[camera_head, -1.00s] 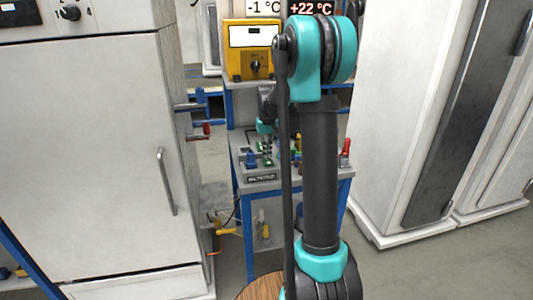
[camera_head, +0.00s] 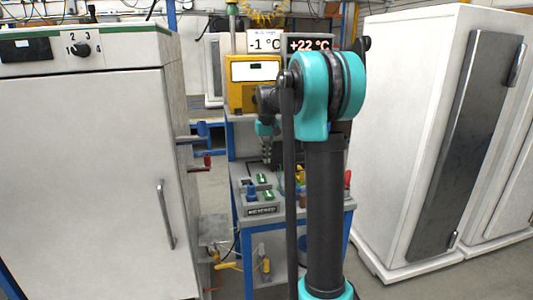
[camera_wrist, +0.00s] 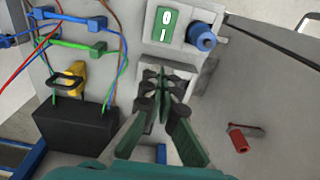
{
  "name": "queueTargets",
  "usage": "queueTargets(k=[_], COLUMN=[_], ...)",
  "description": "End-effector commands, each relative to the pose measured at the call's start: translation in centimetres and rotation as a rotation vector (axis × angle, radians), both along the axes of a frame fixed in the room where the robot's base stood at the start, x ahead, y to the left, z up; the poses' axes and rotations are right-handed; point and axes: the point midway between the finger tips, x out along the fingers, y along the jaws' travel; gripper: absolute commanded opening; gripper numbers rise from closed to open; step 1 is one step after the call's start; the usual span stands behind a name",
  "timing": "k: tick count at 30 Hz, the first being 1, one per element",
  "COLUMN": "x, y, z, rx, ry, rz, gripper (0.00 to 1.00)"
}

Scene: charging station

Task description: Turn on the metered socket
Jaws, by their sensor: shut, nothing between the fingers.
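The grey panel with a label that seems to read METERED (camera_head: 262,210) is on the bench. It bears two green switches, a rear one (camera_head: 262,179) and a front one (camera_head: 267,194), with a blue socket (camera_head: 251,190) to their left. In the wrist view a green rocker marked 0 and I (camera_wrist: 164,25) sits beside a blue socket (camera_wrist: 203,38). My gripper (camera_head: 265,160) is above and behind the panel, apart from it. Its fingers (camera_wrist: 162,85) are shut and empty, and they partly cover a pale housing below the rocker. The rocker's tilt is unclear.
A yellow meter (camera_head: 253,85) stands on the shelf behind. A white cabinet (camera_head: 90,180) is at left, another (camera_head: 420,130) at right. In the wrist view, coloured wires and a black box (camera_wrist: 75,128) are at left, a red handle (camera_wrist: 240,138) at right.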

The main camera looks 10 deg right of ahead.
Motion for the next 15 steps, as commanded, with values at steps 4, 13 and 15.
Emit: queueTargets(k=[4,13,15], x=[0.2,0.3,0.3], y=[0.0,0.0,0.0], z=[1.5,2.0,1.9], rx=[0.000,0.000,0.000], ry=[0.000,0.000,0.000], rz=[0.000,0.000,0.000], gripper=[0.00,0.00,0.00])
